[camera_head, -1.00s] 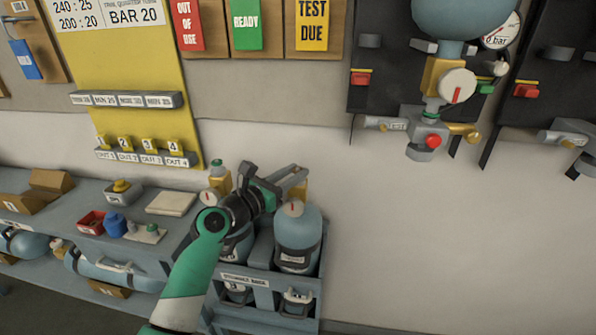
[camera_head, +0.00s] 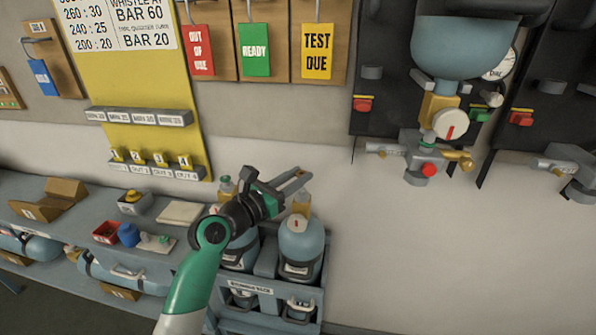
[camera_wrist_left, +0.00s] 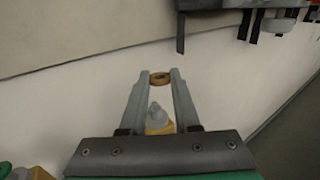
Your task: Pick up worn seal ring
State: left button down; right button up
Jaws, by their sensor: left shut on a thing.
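The worn seal ring (camera_wrist_left: 160,78) is a small tan-brown ring. In the left wrist view it sits between the tips of my left gripper (camera_wrist_left: 160,80), which is shut on it. In the head view my left gripper (camera_head: 297,182) is raised above the grey-blue cylinders, its fingers pointing right and slightly up. The ring is too small to make out clearly there. My right gripper is in neither current view.
A cylinder (camera_head: 301,250) with a yellow valve stands in the rack under my left gripper. The bench (camera_head: 70,215) at left carries a red tray (camera_head: 108,232), a blue pot (camera_head: 129,235) and boxes. A regulator assembly (camera_head: 440,130) hangs at right. The wall between is bare.

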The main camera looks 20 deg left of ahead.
pick_arm(q)
jog(key=s+d+r+p, duration=0.3)
jog(key=s+r+p, duration=0.4)
jog(key=s, duration=0.4)
jog(key=shift+s+p, duration=0.15)
jog(key=shift+p, duration=0.55)
jog(key=shift+r, duration=0.15)
jog(key=shift+r+p, duration=1.9)
jog(key=shift+p, duration=1.1)
jog(key=s+a+r+n+y+p, duration=0.2)
jog(key=s+r+y+p, duration=0.1)
jog(key=s+p, duration=0.7)
jog(key=s+a+r+n+t+y+p, duration=0.1)
jog(key=s+a+r+n+y+p, duration=0.1)
jog(key=s+p, duration=0.9)
jog(key=r+y+p, duration=0.1)
jog(key=r+p, duration=0.1)
jog(key=p, duration=0.6)
jog(key=shift+s+a, duration=0.2)
jog(key=shift+a, duration=0.2)
